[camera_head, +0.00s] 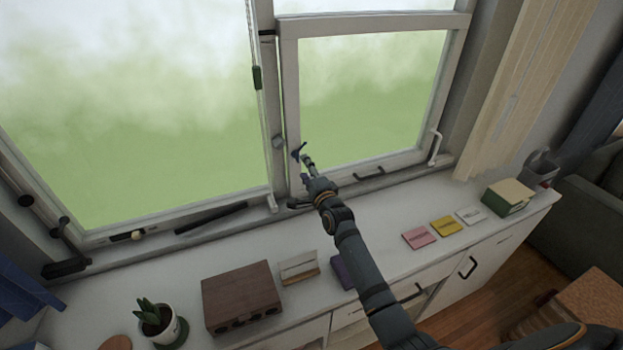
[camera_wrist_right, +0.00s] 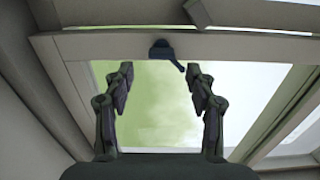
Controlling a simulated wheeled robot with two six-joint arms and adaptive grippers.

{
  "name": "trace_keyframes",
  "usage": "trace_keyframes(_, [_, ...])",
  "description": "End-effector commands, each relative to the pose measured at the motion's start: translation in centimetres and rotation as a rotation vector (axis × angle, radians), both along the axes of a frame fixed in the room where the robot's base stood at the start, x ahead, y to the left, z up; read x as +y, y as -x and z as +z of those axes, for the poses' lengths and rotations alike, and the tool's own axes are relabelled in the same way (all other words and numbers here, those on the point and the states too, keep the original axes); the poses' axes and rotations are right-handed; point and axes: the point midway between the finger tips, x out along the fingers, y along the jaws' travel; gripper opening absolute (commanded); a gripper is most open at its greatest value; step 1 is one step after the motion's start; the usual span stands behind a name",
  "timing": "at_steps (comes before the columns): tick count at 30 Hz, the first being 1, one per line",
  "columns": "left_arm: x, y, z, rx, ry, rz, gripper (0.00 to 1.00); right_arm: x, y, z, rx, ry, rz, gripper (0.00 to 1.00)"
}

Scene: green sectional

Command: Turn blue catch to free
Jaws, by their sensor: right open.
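The blue catch (camera_head: 298,151) is small and dark blue, mounted on the left stile of the right window sash. It also shows in the right wrist view (camera_wrist_right: 163,50), with a short lever pointing down and to the right. My right gripper (camera_head: 309,168) is close to the catch at the sash. In the right wrist view, its two fingers (camera_wrist_right: 161,80) are spread apart with nothing between them. The catch is beyond the fingertips there, between them in the picture; I see no clear contact. My left gripper is not in view.
The window sash (camera_head: 375,165) has a black handle (camera_head: 369,173) and a white handle (camera_head: 434,148).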

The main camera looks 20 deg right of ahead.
Motion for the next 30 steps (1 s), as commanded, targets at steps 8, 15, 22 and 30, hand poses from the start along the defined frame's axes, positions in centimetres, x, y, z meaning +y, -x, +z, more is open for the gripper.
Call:
trace_keyframes(8, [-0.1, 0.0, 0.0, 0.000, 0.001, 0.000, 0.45, -0.2, 5.5, 0.0, -0.001, 0.001, 0.000, 0.57])
trace_keyframes(15, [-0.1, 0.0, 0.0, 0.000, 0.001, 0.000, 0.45, -0.2, 6.5, 0.1, -0.001, 0.000, 0.000, 0.57])
trace_keyframes(22, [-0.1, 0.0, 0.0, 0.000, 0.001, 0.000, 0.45, -0.2, 6.5, 0.1, -0.001, 0.000, 0.000, 0.57])
trace_keyframes(30, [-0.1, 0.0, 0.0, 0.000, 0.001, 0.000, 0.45, 0.2, 9.8, -3.7, 0.175, 0.254, 0.039, 0.57])
